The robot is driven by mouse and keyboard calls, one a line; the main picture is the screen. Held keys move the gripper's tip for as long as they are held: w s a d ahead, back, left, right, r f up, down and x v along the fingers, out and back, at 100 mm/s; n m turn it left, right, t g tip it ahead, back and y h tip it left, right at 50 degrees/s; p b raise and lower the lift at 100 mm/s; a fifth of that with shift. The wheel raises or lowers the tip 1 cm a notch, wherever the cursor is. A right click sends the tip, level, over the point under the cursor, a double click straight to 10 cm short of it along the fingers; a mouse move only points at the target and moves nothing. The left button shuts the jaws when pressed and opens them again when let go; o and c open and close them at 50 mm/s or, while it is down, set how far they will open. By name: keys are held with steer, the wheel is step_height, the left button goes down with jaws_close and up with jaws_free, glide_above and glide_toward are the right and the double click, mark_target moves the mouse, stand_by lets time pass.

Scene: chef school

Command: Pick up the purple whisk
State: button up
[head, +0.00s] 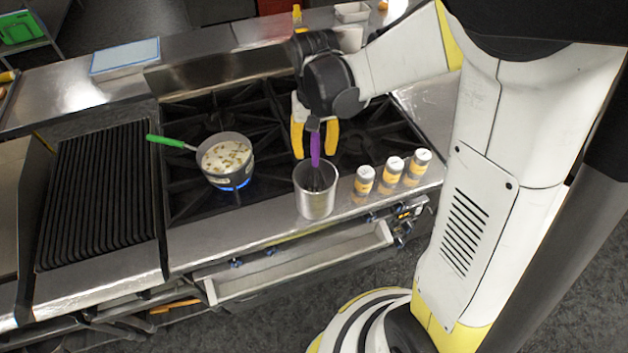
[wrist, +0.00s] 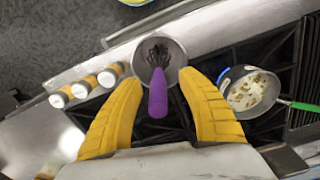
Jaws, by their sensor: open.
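The purple whisk (head: 315,150) stands handle-up in a metal cup (head: 316,203) at the front edge of the stove. Its wires are down inside the cup and partly hidden by the rim. In the wrist view the purple handle (wrist: 157,95) points toward me, between and a little beyond the yellow fingers. My gripper (head: 315,150) is open above the cup, with its fingers on either side of the handle in the picture. In the wrist view my gripper (wrist: 160,82) has nothing held. I cannot tell whether a finger touches the handle.
Several spice jars (head: 391,171) stand right of the cup. A pot (head: 225,158) with a green handle holds a pale soup over a lit blue flame. A grill (head: 101,197) is at the left. An open drawer (head: 300,266) juts out below the stove front.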

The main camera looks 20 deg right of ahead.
mark_target(315, 158)
steer(key=f, duration=0.4)
steer(key=shift+w+d+f, duration=0.1)
steer(key=shift+w+d, duration=0.1)
steer(key=shift+s, duration=0.1)
jaws_close()
